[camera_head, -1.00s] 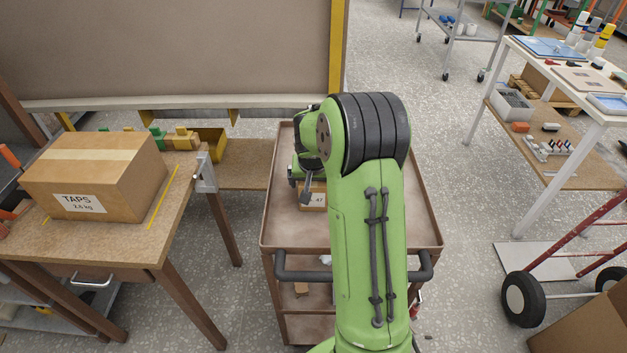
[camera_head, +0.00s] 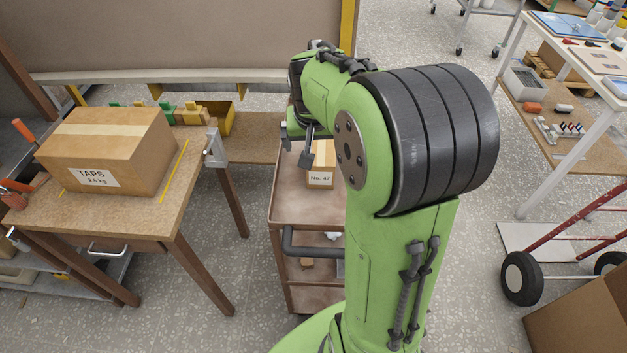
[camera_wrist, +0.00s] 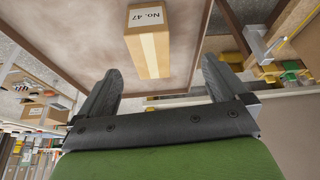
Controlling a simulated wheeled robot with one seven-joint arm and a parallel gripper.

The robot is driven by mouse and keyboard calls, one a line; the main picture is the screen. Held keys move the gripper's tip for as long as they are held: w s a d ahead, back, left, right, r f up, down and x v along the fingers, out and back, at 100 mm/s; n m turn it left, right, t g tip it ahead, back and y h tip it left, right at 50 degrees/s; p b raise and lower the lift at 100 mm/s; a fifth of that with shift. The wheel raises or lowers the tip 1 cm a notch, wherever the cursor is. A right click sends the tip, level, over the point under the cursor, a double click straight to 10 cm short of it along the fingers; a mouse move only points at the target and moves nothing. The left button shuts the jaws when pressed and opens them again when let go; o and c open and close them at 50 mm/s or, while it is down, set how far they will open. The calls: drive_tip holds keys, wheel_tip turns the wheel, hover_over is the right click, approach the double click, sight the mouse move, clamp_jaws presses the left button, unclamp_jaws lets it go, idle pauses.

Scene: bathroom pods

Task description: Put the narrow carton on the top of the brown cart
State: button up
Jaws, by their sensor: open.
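The narrow carton (camera_head: 320,168), tan with a white "No. 47" label, stands upright on the top tray of the brown cart (camera_head: 289,217). In the wrist view the carton (camera_wrist: 149,45) rests on the bare tray surface (camera_wrist: 85,28), beyond my fingertips. My gripper (camera_head: 298,146) is open and empty, above the cart's left side and apart from the carton. Both fingers show spread in the wrist view (camera_wrist: 162,78), with nothing between them. My arm hides the right part of the cart in the head view.
A workbench (camera_head: 130,222) with a large "TAPS" box (camera_head: 108,150) stands left of the cart. A red hand truck (camera_head: 570,250) and a white table (camera_head: 545,110) are at the right. A large board (camera_head: 180,40) stands behind the cart. Lower cart shelves hold small items.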

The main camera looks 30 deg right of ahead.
drive_tip(key=s+a+r+n+t+y, duration=0.1)
drive_tip(key=s+a+r+n, duration=0.1)
drive_tip(key=s+a, duration=0.5)
drive_tip(key=s+a+r+n+y, duration=0.1)
drive_tip(key=s+a+n, duration=0.3)
drive_tip(key=s+a, duration=0.4)
drive_tip(key=s+r, duration=0.1)
drive_tip(key=s, duration=0.4)
drive_tip(key=shift+s+t+y, duration=0.2)
drive_tip(key=shift+t+y, duration=0.1)
drive_tip(key=shift+t, duration=0.1)
drive_tip(key=shift+a+r, duration=0.1)
drive_tip(key=shift+r, duration=0.05)
